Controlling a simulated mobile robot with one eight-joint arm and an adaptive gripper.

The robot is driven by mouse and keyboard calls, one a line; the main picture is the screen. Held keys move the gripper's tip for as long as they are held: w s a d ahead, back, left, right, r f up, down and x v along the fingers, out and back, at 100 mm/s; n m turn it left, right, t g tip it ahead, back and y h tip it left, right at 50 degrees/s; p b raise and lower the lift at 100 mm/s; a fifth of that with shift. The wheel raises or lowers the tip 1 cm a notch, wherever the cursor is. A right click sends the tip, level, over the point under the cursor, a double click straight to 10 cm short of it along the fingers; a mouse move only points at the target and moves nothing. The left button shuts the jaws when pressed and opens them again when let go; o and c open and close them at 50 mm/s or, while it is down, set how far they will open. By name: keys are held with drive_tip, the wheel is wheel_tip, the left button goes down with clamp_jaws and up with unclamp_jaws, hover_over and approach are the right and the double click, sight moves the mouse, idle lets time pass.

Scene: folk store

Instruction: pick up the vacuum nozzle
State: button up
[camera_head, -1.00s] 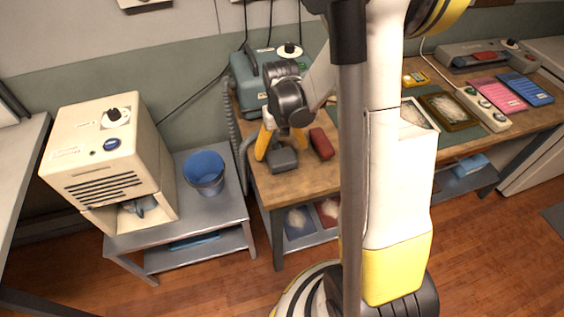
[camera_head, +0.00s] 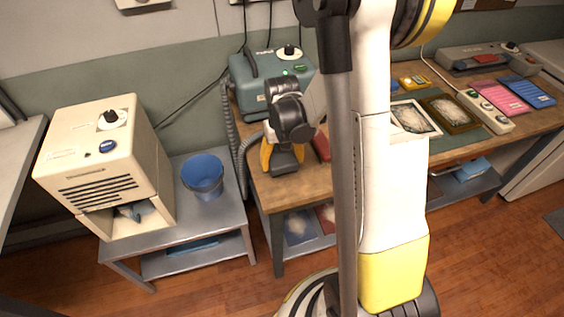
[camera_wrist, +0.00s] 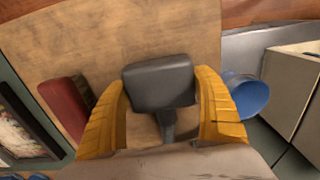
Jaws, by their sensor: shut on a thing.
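The vacuum nozzle (camera_wrist: 159,84) is a dark grey flat block with a narrow neck. In the wrist view it sits between the two yellow fingers of my gripper (camera_wrist: 163,110), which are shut on it. In the head view the nozzle (camera_head: 285,162) is at the front left of the wooden table, below my gripper (camera_head: 283,153). It appears at or just above the tabletop; I cannot tell if it touches. The vacuum unit (camera_head: 270,75), a teal box with a dial, stands behind, with a grey ribbed hose (camera_head: 232,130) hanging at its left.
A dark red block (camera_wrist: 67,108) lies just left of my gripper in the wrist view. A blue bucket (camera_head: 203,175) stands on the lower grey table beside a cream machine (camera_head: 100,165). Framed pictures (camera_head: 413,118) lie farther right on the wooden table. My arm hides the table's middle.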

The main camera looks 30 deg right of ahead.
sight(284, 161)
drive_tip(key=shift+r+p, duration=0.3)
drive_tip(key=shift+r, duration=0.25)
drive_tip(key=r+p, duration=0.1)
drive_tip(key=r, duration=0.1)
drive_tip(key=s+r+p, duration=0.1)
drive_tip(key=r, duration=0.1)
drive_tip(key=s+r+p, duration=0.3)
drive_tip(key=s+r, duration=0.3)
drive_tip(key=s, duration=0.4)
drive_tip(key=shift+s+a+p, duration=0.35)
drive_tip(key=shift+a+p, duration=0.05)
drive_tip(key=o, duration=0.6)
drive_tip(key=shift+f, duration=0.1)
drive_tip(key=c, duration=0.4)
